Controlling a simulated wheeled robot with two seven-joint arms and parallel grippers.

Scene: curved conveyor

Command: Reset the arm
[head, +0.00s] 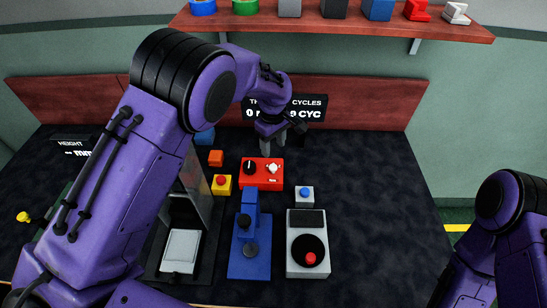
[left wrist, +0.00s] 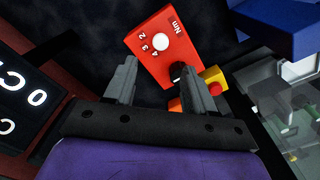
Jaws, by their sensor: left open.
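My left arm (head: 105,180) reaches in from the left across the table, its elbow raised high. My left gripper (head: 274,147) hangs in the air near the back of the table, in front of the black display. In the left wrist view the two grey fingers (left wrist: 158,78) stand apart with nothing between them. A red box (head: 262,174) with a black knob and a white knob lies beyond the fingertips; it also shows in the left wrist view (left wrist: 150,35). Part of my right arm (head: 500,215) shows at the right edge; its gripper is out of view.
The table holds a blue device (head: 249,262), a white box with a black disc (head: 307,221), a yellow button box (head: 221,188) and a white button box (head: 304,195). The display (head: 300,108) stands behind. A loaded shelf (head: 340,22) hangs above. The table's right side is clear.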

